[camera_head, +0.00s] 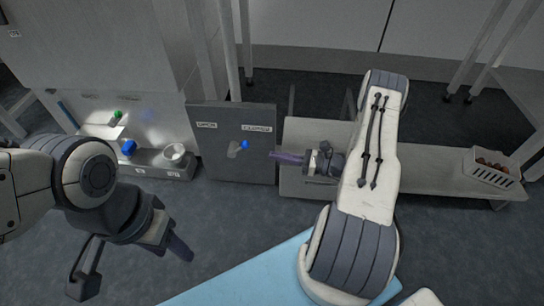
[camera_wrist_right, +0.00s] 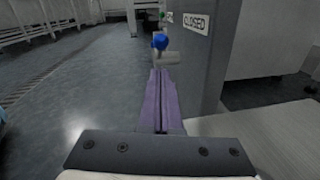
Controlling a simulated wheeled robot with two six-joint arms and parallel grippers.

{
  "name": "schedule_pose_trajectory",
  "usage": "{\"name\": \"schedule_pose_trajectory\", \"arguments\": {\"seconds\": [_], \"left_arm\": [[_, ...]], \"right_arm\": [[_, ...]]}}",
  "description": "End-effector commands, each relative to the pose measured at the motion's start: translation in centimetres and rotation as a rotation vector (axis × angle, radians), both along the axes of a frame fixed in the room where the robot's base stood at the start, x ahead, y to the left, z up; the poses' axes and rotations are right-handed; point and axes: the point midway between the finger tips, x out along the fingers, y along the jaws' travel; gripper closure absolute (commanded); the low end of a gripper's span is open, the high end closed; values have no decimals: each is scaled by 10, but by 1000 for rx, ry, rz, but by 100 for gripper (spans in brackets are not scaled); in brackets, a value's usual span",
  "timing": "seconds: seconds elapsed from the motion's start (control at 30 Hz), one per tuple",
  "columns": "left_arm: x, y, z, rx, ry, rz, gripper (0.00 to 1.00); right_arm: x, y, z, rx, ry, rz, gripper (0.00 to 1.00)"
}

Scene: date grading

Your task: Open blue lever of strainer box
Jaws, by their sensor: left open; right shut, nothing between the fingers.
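The blue lever knob (camera_head: 245,145) sits at the end of a short grey handle on the dark grey panel (camera_head: 260,170), below and between two labels. It also shows in the right wrist view (camera_wrist_right: 160,41), just beyond my fingertips, near the sign reading CLOSED (camera_wrist_right: 195,24). In the head view the knob leans toward the right-hand label (camera_head: 256,128). My right gripper (camera_head: 274,154), with purple fingers, is shut and empty, just right of the knob and apparently apart from it. My left gripper (camera_head: 182,248) is open and empty over the floor, low on the left.
A grey unit (camera_head: 165,160) left of the panel carries a second blue knob (camera_head: 128,148), a green knob (camera_head: 117,114) and a white bowl (camera_head: 175,152). A low bench (camera_head: 440,178) runs right, with a white crate (camera_head: 492,178) of dates. A light blue surface (camera_head: 250,278) lies in front.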

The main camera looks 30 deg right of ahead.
Motion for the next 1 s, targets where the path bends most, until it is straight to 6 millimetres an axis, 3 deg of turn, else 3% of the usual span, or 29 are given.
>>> {"name": "schedule_pose_trajectory", "arguments": {"seconds": [0.1,0.4,1.0], "left_arm": [[0,0,-17,0,0,0,50],[0,0,-40,0,0,0,50],[0,0,-39,0,0,0,50]], "right_arm": [[15,19,-5,-1,-1,7,100],[47,53,-4,-2,-1,5,100],[53,58,1,-5,3,-2,100]]}}
